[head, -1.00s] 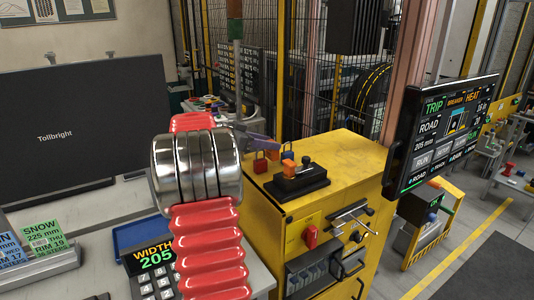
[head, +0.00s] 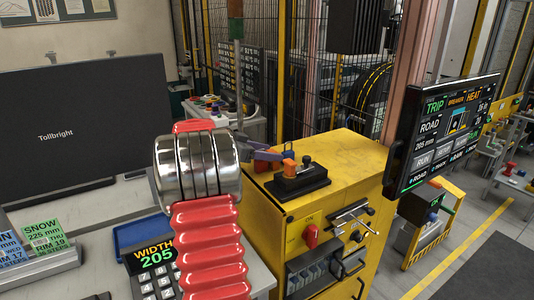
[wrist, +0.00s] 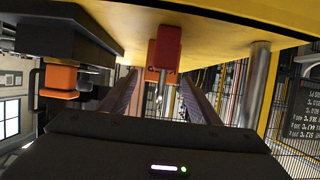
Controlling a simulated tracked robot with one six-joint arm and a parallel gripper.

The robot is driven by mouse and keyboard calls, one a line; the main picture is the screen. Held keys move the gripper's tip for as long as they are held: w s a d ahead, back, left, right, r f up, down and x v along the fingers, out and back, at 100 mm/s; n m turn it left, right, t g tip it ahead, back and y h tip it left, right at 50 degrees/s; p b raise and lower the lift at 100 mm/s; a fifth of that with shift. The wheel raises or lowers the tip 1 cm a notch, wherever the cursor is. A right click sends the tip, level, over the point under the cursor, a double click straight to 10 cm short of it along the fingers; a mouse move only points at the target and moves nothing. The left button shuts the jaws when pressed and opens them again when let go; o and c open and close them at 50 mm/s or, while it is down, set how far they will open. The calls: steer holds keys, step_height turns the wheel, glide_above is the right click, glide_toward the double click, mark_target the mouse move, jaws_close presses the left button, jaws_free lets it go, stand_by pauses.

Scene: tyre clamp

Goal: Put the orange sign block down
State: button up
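The orange sign block (wrist: 153,62), with partly hidden dark lettering, stands against the yellow cabinet top in the wrist view, which looks upside down. A red block (wrist: 168,45) overlaps it. My gripper (wrist: 159,76) has its two dark fingers apart, with the orange block at or just beyond their tips and a gap on the left side. I cannot tell whether the block touches a finger. In the head view my gripper's purple fingers (head: 270,155) are low over the back left of the cabinet top and hide most of what stands there.
A black device (head: 300,184) with an orange part stands on the yellow cabinet (head: 355,155), close to the fingers. It also shows in the wrist view (wrist: 65,40). A screen (head: 444,135) stands to the right. The cabinet top's right part is clear.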

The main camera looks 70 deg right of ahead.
steer(key=shift+r, duration=0.15)
steer(key=v, duration=1.2)
steer(key=shift+w, duration=0.1)
stand_by(0.6)
